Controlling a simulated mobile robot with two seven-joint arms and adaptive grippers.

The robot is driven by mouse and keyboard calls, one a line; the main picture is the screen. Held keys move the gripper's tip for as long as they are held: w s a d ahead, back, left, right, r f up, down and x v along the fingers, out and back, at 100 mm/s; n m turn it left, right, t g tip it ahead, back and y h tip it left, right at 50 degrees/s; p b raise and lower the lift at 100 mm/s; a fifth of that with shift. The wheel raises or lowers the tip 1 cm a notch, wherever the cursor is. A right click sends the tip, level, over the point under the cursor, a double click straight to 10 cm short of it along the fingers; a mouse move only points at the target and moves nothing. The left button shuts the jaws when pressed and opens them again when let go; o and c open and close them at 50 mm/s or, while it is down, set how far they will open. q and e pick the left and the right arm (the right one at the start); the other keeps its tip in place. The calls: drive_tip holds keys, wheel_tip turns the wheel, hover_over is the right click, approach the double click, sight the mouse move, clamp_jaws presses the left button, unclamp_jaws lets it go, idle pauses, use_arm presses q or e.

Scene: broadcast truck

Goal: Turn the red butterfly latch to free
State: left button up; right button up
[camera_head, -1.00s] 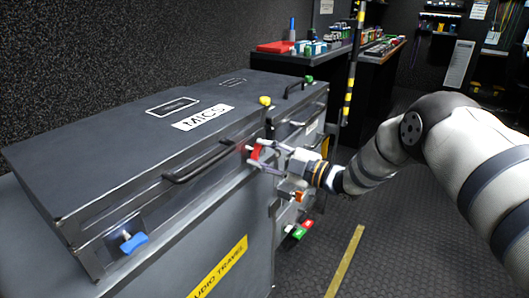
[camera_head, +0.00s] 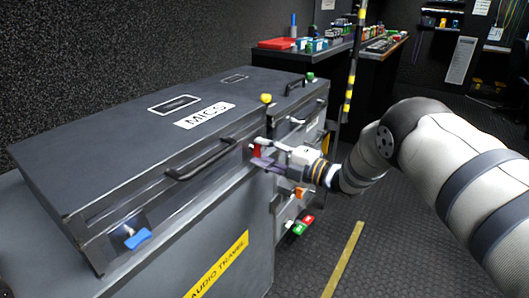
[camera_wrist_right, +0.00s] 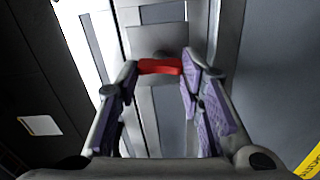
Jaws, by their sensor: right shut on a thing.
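The red butterfly latch (camera_head: 256,151) sits on the front face of the dark grey MICS case (camera_head: 120,150), near its right end. My right gripper (camera_head: 264,153) reaches it from the right and is shut on it. In the right wrist view the red latch (camera_wrist_right: 160,66) lies across between the two fingertips of my right gripper (camera_wrist_right: 158,70), touching both. My fingers hide part of the latch in the head view. My left gripper is not in view.
A blue latch (camera_head: 138,239) sits at the case's left end. A black handle (camera_head: 200,161) sticks out beside the red latch. A yellow knob (camera_head: 266,98) stands above it. A striped pole (camera_head: 350,75) rises behind my gripper. The floor at right is open.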

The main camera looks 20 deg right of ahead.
idle(0.3)
drive_tip(key=o, duration=1.2)
drive_tip(key=shift+c, duration=0.2)
drive_tip(key=v, duration=1.2)
drive_tip(key=shift+d, duration=0.1)
